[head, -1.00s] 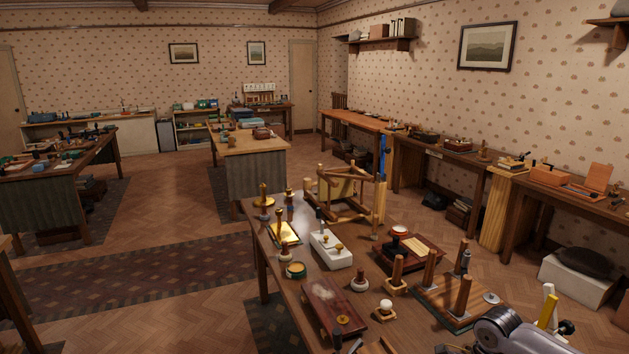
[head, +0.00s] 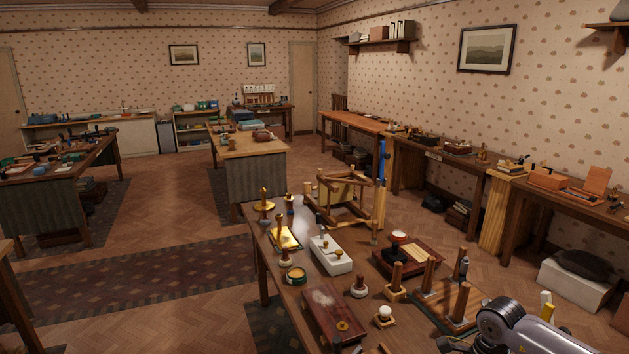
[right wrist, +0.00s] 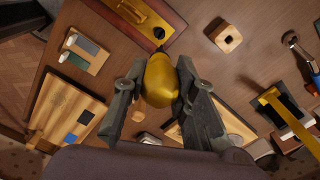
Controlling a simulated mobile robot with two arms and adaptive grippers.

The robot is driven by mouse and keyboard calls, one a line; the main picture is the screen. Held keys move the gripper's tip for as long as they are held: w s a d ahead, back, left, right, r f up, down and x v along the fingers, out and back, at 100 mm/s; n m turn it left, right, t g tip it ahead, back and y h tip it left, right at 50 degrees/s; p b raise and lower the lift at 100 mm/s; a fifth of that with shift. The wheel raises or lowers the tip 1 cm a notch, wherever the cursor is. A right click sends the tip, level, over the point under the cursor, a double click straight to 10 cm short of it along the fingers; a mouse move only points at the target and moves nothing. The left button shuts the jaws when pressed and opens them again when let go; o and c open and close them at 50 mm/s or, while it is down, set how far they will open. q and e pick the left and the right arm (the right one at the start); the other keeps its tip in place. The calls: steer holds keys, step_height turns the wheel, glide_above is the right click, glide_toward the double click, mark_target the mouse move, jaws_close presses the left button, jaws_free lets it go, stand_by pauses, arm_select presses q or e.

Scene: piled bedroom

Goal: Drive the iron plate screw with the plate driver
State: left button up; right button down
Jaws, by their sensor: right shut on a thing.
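My right gripper (right wrist: 160,85) is shut on a glossy yellow bulb-shaped handle (right wrist: 160,82), held above the table in the right wrist view. I cannot tell which part is the iron plate screw. In the head view, only my right arm shows at the lower right; its fingers are out of sight. My left gripper is not in view.
A crowded wooden table (head: 295,317) fills the head view's foreground, with a white block (head: 330,254), a pegged board (head: 442,308) and a wooden frame (head: 343,196). A holed wooden block (right wrist: 226,38) and a pale board (right wrist: 65,112) lie near the gripper. Open floor is left.

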steer(key=shift+r+p, duration=1)
steer(key=shift+r, duration=0.95)
